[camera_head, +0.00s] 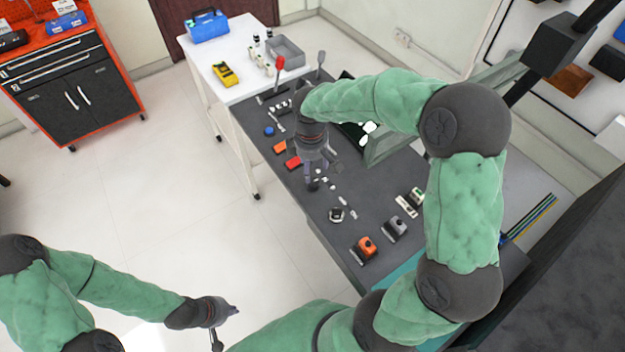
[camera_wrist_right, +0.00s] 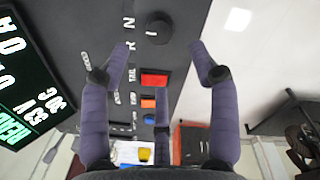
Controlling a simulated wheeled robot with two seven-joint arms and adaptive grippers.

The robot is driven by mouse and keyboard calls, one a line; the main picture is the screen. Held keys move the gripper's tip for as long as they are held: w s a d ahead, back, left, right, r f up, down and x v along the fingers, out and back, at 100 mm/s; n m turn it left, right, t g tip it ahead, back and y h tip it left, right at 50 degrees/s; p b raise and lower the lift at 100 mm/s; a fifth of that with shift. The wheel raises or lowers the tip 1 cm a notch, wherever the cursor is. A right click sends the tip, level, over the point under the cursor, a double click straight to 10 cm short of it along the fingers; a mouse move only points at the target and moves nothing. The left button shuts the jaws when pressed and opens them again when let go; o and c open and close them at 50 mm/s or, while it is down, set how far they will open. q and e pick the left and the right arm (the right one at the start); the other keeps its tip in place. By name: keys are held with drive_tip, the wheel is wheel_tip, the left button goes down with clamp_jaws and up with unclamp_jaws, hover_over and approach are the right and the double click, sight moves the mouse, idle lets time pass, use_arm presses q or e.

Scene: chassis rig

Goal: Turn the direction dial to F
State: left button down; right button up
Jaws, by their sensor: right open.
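The direction dial (camera_wrist_right: 158,28) is a dark round knob on the grey panel (camera_wrist_right: 185,25), near the top centre of the right wrist view. My left gripper (camera_head: 226,327) is open and empty above the floor at the bottom.
A red button (camera_head: 293,162), an orange button (camera_head: 280,148) and a blue button (camera_head: 269,131) line the console's left side. A red-topped lever (camera_head: 279,63) stands at its far end. A lit display (camera_wrist_right: 22,75) stands beside the panel. Orange (camera_head: 366,247) and grey switches sit nearer.

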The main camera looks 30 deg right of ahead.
sight(313, 182)
drive_tip(key=f+b, duration=0.1)
drive_tip(key=f, duration=0.3)
drive_tip(key=f+b, duration=0.1)
drive_tip(key=f, duration=0.3)
drive_tip(key=shift+w+d+f+b, duration=0.15)
drive_tip(key=shift+w+f+b, duration=0.05)
drive_tip(key=shift+b, duration=0.1)
drive_tip(key=shift+c, duration=0.3)
drive_tip(key=c, duration=1.1)
